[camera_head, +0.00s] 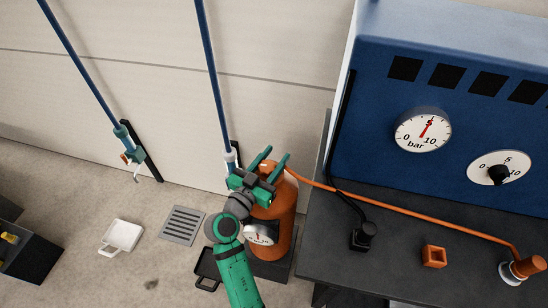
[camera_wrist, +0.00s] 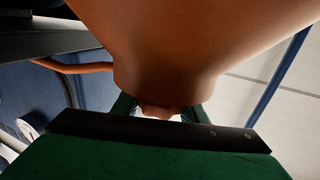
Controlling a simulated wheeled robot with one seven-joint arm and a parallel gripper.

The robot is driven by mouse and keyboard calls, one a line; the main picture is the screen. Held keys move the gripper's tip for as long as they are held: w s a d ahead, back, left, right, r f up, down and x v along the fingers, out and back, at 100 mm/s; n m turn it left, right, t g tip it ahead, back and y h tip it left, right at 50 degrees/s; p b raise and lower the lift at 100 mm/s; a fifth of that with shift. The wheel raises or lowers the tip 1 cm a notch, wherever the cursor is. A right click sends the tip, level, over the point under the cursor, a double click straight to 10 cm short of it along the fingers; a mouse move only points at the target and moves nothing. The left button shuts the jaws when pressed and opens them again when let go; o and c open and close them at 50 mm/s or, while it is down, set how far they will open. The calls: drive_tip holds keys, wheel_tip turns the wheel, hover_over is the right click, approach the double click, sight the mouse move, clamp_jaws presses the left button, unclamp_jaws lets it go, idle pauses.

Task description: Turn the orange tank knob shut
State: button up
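The orange tank (camera_head: 284,215) stands upright on the floor beside the dark bench, partly hidden behind my arm. My gripper (camera_head: 276,154) is at the tank's top, its two green fingers spread apart. In the wrist view the tank body (camera_wrist: 195,45) fills the upper middle and narrows to a neck. A small orange part, seemingly the knob (camera_wrist: 160,112), shows below the neck between the fingers of my gripper (camera_wrist: 158,108). Bright gaps show on both sides of it, so the fingers seem not to touch it. Its lower part is hidden behind the gripper body.
An orange hose (camera_head: 400,208) runs from the tank top across the bench (camera_head: 320,240). A blue cabinet (camera_head: 360,150) with two dials stands at right. A blue pole (camera_head: 212,85) rises just left of the tank. A white tray (camera_head: 122,235) and a floor grate (camera_head: 182,225) lie left.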

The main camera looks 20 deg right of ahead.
drive_tip(key=c, duration=0.3)
